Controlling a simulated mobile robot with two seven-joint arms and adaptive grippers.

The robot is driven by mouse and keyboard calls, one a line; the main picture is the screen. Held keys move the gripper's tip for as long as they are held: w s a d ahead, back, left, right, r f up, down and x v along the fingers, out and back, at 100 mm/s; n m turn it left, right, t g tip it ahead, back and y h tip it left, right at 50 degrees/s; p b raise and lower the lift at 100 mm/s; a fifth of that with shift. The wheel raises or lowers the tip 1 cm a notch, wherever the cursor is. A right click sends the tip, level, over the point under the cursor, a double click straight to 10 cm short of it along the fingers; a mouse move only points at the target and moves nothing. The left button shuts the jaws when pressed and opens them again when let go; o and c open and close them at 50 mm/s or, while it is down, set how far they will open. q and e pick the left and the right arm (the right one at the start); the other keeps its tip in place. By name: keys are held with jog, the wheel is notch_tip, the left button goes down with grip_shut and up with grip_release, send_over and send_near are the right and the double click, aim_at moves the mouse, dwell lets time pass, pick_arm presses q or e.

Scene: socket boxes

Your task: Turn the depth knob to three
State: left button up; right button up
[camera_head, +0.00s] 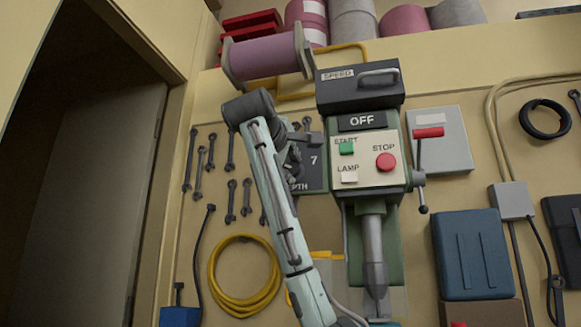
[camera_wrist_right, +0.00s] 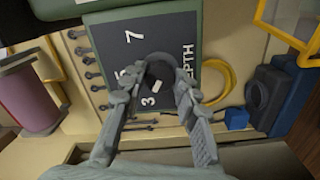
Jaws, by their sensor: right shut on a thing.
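The dark depth knob (camera_wrist_right: 160,73) sits on a grey DEPTH panel (camera_wrist_right: 178,40) in the right wrist view, with a short white mark on it. The numbers 7, 5 and 3 show on the panel; the 5 is partly covered by a finger. The mark lies on the knob's side near the 3, but I cannot tell exactly where it points. My right gripper (camera_wrist_right: 152,94) is shut on the knob, a finger on each side. In the head view my right gripper (camera_head: 296,155) covers much of the panel (camera_head: 315,165), and the knob is hidden. My left gripper is not in view.
Wrenches, a yellow hose coil (camera_head: 217,285) and a blue case (camera_head: 468,255) hang on the wall. A spool (camera_head: 268,57) is above.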

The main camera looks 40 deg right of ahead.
dwell(0.4)
jog(key=o, duration=1.2)
jog(key=shift+a, duration=0.1)
jog(key=shift+c, duration=0.2)
jog(key=v, duration=1.2)
